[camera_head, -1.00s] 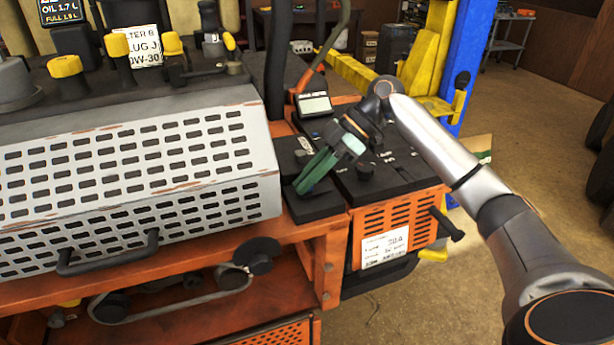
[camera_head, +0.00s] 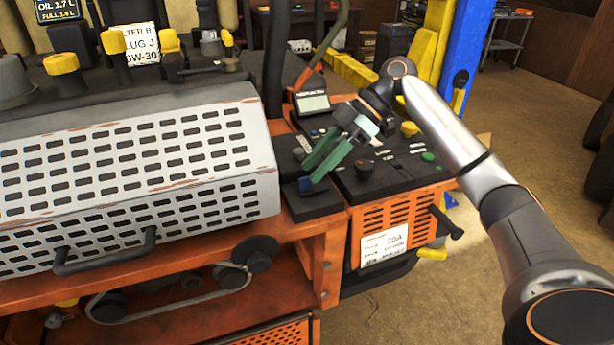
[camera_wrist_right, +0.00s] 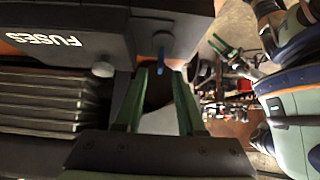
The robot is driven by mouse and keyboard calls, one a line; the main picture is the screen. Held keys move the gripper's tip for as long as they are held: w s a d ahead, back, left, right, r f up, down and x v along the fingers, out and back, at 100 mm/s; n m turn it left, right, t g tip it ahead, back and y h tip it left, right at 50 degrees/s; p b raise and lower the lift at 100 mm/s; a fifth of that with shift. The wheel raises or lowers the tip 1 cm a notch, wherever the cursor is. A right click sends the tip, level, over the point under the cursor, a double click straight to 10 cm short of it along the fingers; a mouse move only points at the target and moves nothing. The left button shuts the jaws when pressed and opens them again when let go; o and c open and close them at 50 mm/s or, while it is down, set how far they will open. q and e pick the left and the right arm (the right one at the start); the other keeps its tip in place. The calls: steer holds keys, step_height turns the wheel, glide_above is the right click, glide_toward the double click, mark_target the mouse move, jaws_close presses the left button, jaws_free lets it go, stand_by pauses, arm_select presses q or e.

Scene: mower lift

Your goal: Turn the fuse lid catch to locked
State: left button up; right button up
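My right gripper (camera_head: 310,170) is over the black control panel on the right of the orange mower. Its two green fingers are apart, with nothing visible between them. A small blue piece, which looks like the fuse lid catch (camera_head: 305,184), shows at the tip of the lower finger. I cannot tell whether a finger touches the catch. My left gripper is not in view.
The panel carries a small display (camera_head: 313,103), a black knob (camera_head: 365,168), a yellow knob (camera_head: 409,129) and a green button (camera_head: 428,156). A perforated light-grey cover (camera_head: 130,170) lies left of the gripper. A blue lift post (camera_head: 462,50) stands behind my right arm.

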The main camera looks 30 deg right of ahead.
steer(key=v, duration=0.9)
steer(key=shift+s+f, duration=0.1)
